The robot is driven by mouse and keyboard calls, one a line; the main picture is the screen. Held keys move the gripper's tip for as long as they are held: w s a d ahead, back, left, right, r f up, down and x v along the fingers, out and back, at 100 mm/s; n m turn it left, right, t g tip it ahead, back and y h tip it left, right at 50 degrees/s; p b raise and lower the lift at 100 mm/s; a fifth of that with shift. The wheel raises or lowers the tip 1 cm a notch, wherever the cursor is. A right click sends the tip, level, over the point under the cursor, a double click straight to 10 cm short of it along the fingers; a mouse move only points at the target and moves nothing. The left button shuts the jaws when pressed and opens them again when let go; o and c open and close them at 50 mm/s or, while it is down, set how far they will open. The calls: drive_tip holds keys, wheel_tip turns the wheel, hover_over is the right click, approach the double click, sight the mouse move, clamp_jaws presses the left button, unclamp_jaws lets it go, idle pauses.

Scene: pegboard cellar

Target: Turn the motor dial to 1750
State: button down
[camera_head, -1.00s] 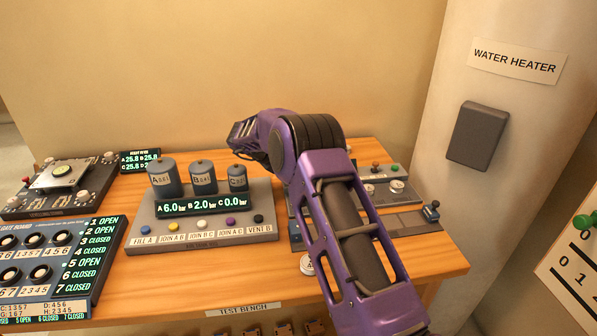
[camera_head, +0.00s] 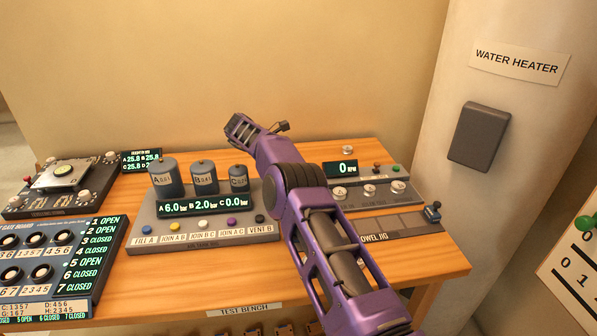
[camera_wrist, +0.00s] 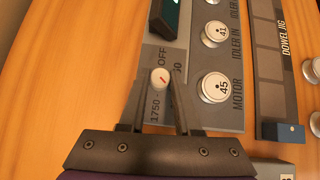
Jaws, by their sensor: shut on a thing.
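The motor dial (camera_wrist: 161,78) is a small pale round knob with a red mark, seen in the wrist view. My gripper (camera_wrist: 160,88) is shut on the dial, one finger on each side. The display (camera_head: 340,168) on the same panel reads 0.
A MOTOR pulley (camera_wrist: 216,87) marked 45 and an IDLER IN pulley (camera_wrist: 214,34) marked 41 stand close by. The dowel jig (camera_head: 402,225) lies in front. A tank panel (camera_head: 205,228) stands to the left. Bare wood (camera_wrist: 60,70) lies beside the dial's panel.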

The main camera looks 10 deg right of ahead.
drive_tip(key=shift+d, duration=0.15)
idle(0.6)
drive_tip(key=c, duration=0.6)
unclamp_jaws()
drive_tip(key=shift+r, duration=0.15)
